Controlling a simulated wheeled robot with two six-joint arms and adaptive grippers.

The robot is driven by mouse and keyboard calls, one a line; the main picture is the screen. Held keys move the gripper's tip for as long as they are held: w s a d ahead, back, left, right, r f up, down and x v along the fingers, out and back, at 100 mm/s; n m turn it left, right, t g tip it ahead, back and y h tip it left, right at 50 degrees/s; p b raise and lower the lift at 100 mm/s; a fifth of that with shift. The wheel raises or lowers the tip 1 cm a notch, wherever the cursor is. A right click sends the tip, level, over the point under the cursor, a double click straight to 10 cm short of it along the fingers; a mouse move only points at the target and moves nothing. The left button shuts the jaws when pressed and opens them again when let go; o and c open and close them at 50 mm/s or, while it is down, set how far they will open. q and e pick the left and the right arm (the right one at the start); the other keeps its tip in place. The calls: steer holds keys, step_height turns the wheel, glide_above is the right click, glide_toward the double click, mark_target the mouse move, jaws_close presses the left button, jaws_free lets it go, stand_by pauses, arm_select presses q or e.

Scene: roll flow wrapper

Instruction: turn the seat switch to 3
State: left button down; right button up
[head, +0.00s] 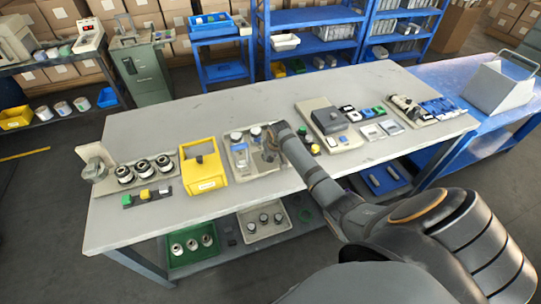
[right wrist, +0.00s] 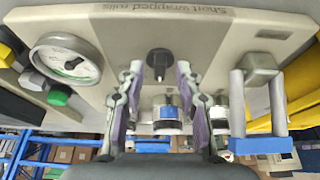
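A beige control panel (head: 265,169) stands on the grey table, and my right gripper (head: 271,153) is over its right part. In the right wrist view the panel (right wrist: 215,45) shows a small black rotary switch (right wrist: 158,58); I cannot read its marks or setting. My right gripper (right wrist: 159,72) is open, with its two fingertips on either side of this switch and a gap to each. I cannot tell whether they reach down around it. Two round knobs, one with a blue band (right wrist: 167,113), show beyond the fingers. My left gripper is not in view.
A round gauge (right wrist: 66,62) and an upright handle with a blue bar (right wrist: 258,100) flank the switch. A yellow box (head: 203,165) stands left of the panel. Other beige units (head: 330,125) stand to the right. The table's back strip is clear.

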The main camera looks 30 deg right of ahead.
steer(key=v, duration=1.2)
